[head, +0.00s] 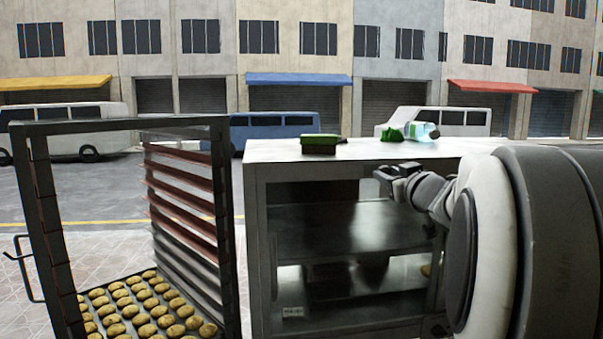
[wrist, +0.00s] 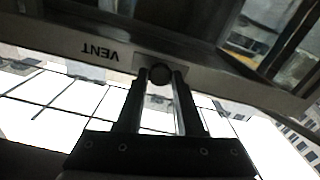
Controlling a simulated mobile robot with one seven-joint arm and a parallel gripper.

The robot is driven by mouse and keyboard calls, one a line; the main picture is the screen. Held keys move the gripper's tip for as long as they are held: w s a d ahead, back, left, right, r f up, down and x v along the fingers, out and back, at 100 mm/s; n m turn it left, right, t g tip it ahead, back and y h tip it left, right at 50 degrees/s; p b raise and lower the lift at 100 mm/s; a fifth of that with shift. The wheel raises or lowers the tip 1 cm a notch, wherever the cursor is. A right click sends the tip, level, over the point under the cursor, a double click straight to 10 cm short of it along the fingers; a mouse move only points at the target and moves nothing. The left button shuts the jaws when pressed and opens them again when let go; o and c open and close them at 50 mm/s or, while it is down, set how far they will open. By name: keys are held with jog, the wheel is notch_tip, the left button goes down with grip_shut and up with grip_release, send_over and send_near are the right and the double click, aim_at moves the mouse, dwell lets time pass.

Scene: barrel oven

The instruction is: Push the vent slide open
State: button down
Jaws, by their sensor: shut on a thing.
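In the wrist view my gripper (wrist: 160,77) has its two fingers on either side of a dark round knob (wrist: 160,73) and is shut on it. The knob is the vent slide's. It sits on a lighter plate (wrist: 188,62) in the metal frame, beside the upside-down label VENT (wrist: 100,51). In the head view my gripper (head: 384,174) is at the upper front of the glass-fronted metal oven (head: 255,215), near its top right. The knob and label cannot be made out there.
On the oven top lie a green-and-dark brush (head: 320,143), a green cloth (head: 392,134) and a spray bottle (head: 425,131). A tall rack (head: 42,200) with a tray of buns (head: 150,310) stands close to the oven's left. Street and vans are behind.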

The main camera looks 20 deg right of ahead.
dwell(0.9)
jog(key=shift+w+a+b, duration=0.2)
jog(key=shift+a+b, duration=0.05)
jog(key=shift+a, duration=0.6)
jog(key=shift+w+a+b, duration=0.25)
jog(key=shift+a, duration=0.65)
jog(key=shift+w+a+b, duration=0.2)
jog(key=shift+a+b, duration=0.05)
jog(key=shift+a, duration=0.6)
jog(key=shift+f, duration=0.1)
jog(key=c, duration=0.5)
grip_release()
jog(key=shift+a, duration=0.15)
